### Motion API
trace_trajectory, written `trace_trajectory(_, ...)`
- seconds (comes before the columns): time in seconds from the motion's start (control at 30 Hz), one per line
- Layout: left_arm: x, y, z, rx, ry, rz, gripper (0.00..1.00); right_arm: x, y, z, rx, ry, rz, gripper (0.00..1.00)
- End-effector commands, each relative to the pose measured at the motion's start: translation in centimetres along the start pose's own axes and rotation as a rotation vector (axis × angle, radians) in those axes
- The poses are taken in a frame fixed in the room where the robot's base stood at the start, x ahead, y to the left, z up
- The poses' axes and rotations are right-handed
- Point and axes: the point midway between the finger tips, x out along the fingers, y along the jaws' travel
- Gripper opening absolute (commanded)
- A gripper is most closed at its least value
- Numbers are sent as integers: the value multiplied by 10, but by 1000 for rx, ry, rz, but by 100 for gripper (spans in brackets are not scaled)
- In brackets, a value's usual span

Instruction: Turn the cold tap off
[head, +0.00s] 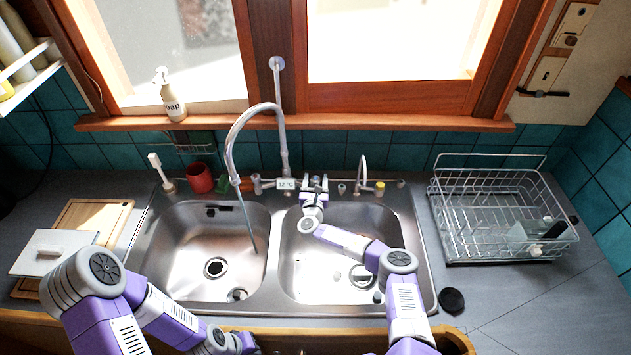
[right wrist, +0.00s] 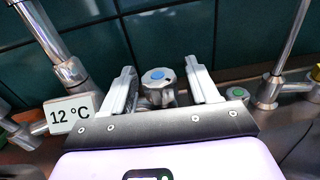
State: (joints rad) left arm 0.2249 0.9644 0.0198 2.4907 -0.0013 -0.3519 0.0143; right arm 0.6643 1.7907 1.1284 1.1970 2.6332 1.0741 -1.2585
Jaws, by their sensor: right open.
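The cold tap (right wrist: 157,78) is a metal knob with a blue cap, seen in the right wrist view. My right gripper (head: 314,181) is open at the back rim of the sink, with a finger on each side of the knob. In the right wrist view small gaps show between the knob and the fingers, so it is not gripped. In the head view the gripper mostly hides the knob. A thin stream (head: 248,222) runs from the curved spout (head: 232,150) into the left basin. My left gripper (head: 248,344) is low at the bottom edge; its jaws are unclear.
A small "12 °C" display (right wrist: 70,115) stands left of the knob. A smaller faucet (head: 363,172) stands to the right. A red cup (head: 199,178) is behind the left basin. A dish rack (head: 500,205) stands right of the sink; a cutting board (head: 95,217) lies left.

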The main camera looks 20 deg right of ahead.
Motion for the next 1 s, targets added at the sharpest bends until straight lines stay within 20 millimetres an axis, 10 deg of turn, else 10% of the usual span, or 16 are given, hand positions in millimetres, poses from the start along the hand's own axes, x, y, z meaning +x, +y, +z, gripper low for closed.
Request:
trace_trajectory(0.1,0,0,0,0,0,0,0,0,0,0,0,0,1,59)
trace_trajectory(0.43,0,0,0,0,0,0,0,0,0,0,0,0,1,9)
trace_trajectory(1.0,-5,2,0,0,0,0,0,0,2,-1,1,-4,-315,9)
